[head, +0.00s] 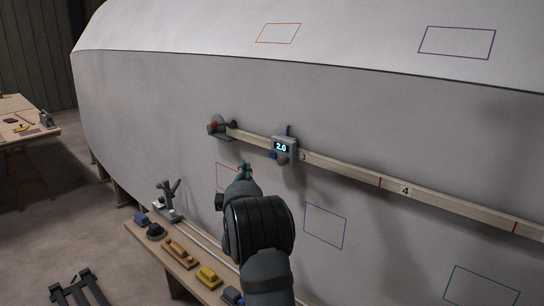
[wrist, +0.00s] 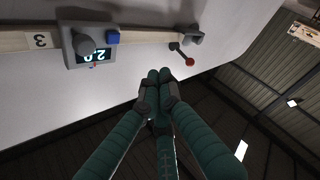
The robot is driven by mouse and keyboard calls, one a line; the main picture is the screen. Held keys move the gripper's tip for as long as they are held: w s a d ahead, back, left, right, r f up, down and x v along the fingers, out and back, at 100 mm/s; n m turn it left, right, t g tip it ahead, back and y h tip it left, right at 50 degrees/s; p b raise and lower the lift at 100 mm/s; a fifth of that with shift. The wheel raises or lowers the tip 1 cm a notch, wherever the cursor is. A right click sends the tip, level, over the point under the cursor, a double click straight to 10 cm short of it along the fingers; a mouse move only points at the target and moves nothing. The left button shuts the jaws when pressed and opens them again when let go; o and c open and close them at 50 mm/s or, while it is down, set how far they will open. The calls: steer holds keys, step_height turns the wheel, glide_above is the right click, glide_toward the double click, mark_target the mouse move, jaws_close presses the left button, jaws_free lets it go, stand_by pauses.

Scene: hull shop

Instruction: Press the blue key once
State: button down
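A grey gauge box (head: 284,144) with a lit display reading 2.0 sits on the wooden rail along the hull. The blue key (head: 273,155) is at its lower left corner, beside a round grey knob. In the wrist view the gauge box (wrist: 70,50) appears upside down, with the blue key (wrist: 113,37) on its right side. My gripper (head: 244,164) is left of and below the key, apart from it. In the wrist view its green fingers (wrist: 159,74) are together at the tips, with nothing between them.
The rail (head: 345,170) carries numbers and red marks. A bracket with a red-ended lever (head: 214,126) is at its left end; the red ball also shows in the wrist view (wrist: 190,62). A shelf (head: 145,237) below holds blocks and tools. The hull (head: 150,110) stands close behind.

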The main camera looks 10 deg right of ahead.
mark_target(273, 155)
steer(key=w+d+p, duration=0.3)
steer(key=w+d, duration=0.2)
steer(key=d, duration=0.2)
steer(key=shift+p, duration=0.4)
steer(key=shift+d, duration=0.2)
stand_by(1.1)
steer(key=shift+w+d+b, duration=0.2)
steer(key=shift+d+b, duration=0.05)
steer(key=shift+b, duration=0.25)
steer(key=shift+w+d, duration=0.3)
steer(key=shift+d, duration=0.2)
stand_by(0.8)
steer(key=shift+a+b, duration=0.15)
steer(key=shift+b, duration=0.3)
steer(key=shift+s+a+b, duration=0.55)
steer(key=shift+a+b, duration=0.1)
steer(key=shift+a, duration=0.1)
